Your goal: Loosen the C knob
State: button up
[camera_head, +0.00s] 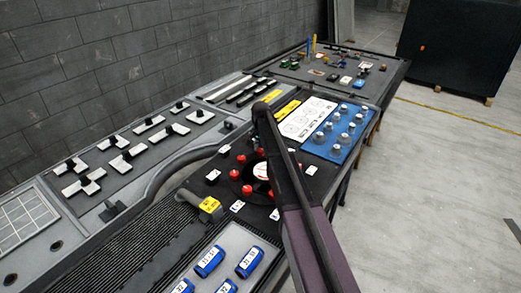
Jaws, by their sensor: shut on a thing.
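Several red knobs (247,190) stand around a dark round plate with a pale, red-marked centre (261,171) on the middle panel. White label tags (237,206) lie around them, but their letters are too small to read, so I cannot tell which knob is C. My dark arm crosses in front of the right part of this group and hides some of it. My gripper's fingers cannot be made out. What they hold is hidden too.
A yellow-topped grey block (210,206) and blue labelled blocks (209,261) are nearer. A blue panel with several grey knobs (340,133) lies beyond my arm. Black switches on white plates (121,162) line the left. Floor (440,190) is open at right.

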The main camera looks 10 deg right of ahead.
jog(key=shift+n, duration=0.4)
jog(key=n, duration=0.3)
jog(key=shift+n, duration=0.3)
jog(key=n, duration=0.4)
jog(key=shift+s, duration=0.1)
jog(key=n, duration=0.5)
jog(key=shift+n, duration=2.3)
jog(key=o, duration=1.2)
jog(key=shift+f, duration=0.1)
jog(key=shift+c, duration=0.2)
